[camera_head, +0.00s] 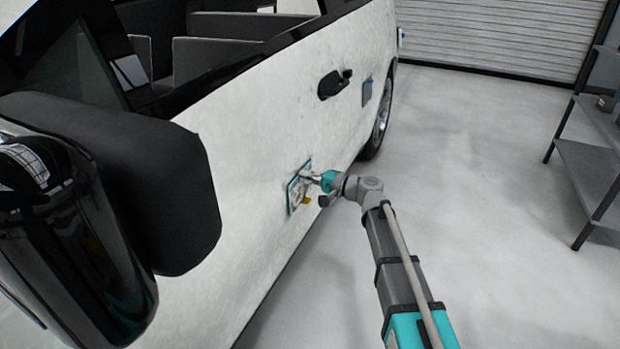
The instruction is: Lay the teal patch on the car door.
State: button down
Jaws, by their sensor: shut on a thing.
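The white car door (250,130) fills the left and middle of the view. The teal patch (293,196) is at the lower part of the door, upright and roughly in line with its surface. It shows a teal edge and a paler face with markings, with a small yellow spot at its lower right. My gripper (312,178) is shut on the patch from its right side. The fingertips are small and partly hard to make out. I cannot tell whether the patch touches the door or stands slightly off it.
A black door handle (334,84) and a small blue-grey patch (367,92) are farther along the car's side. A black mirror (150,180) juts out at left. A grey shelf (590,150) stands at right. The floor (480,170) between is clear.

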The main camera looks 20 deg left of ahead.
jog(key=c, duration=0.7)
grip_release()
jog(key=shift+d, duration=0.15)
jog(key=d, duration=0.7)
jog(key=s+d, duration=0.1)
jog(key=d, duration=0.3)
jog(key=shift+d, duration=0.3)
